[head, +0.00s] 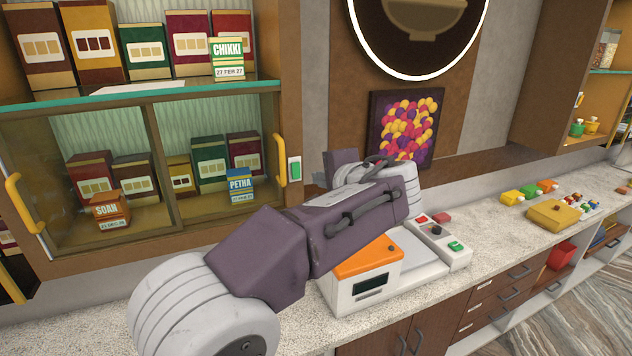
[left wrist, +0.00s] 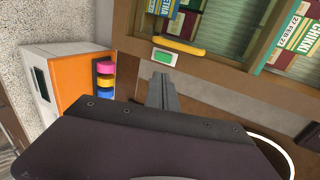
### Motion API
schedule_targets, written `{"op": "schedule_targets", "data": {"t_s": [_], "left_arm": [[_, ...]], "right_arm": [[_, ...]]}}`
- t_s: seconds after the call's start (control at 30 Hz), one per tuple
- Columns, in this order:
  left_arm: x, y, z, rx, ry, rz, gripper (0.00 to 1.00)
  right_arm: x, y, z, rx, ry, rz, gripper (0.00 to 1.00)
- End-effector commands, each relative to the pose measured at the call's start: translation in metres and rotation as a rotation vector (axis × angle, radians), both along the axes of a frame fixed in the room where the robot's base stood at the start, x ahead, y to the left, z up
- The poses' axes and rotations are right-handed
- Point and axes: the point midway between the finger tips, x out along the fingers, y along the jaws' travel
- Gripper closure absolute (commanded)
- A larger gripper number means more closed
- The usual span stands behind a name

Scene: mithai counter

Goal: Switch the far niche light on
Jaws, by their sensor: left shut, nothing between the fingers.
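A white wall switch with a green rocker (head: 295,171) is on the brown post just right of the glass-fronted sweets cabinet. It also shows in the left wrist view, as a green button on a white plate (left wrist: 165,57). My left gripper (left wrist: 162,82) is shut and empty, its fingertips a little short of the switch plate in that view; I cannot tell whether they touch it. In the head view, my left arm reaches across the counter and mostly hides the gripper. I cannot tell which niche the switch serves. My right gripper is not in view.
Yellow handles (head: 280,160) stick out beside the switch, on the cabinet doors. An orange-topped machine (head: 366,262) stands on the counter below my arm. A colourful picture (head: 404,128) hangs behind.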

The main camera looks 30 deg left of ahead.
Motion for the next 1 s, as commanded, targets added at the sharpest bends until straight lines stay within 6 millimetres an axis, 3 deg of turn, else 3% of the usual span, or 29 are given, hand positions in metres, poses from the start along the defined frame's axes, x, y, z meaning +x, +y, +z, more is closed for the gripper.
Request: {"op": "schedule_targets", "data": {"t_s": [0.27,0.4,0.67,0.77,1.0], "left_arm": [[0.000,0.000,-0.001,-0.001,0.002,0.001,1.00],[-0.002,-0.003,-0.019,-0.029,0.024,0.001,1.00],[-0.002,-0.002,-0.014,-0.032,0.029,0.002,1.00],[0.003,0.003,-0.016,-0.030,0.031,0.004,1.00],[0.031,0.038,-0.034,-0.031,0.033,0.007,1.00]], "right_arm": [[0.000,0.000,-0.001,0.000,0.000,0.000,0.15],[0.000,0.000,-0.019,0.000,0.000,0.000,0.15],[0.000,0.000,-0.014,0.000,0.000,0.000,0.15],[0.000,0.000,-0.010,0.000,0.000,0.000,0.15],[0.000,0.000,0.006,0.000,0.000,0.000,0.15]]}}
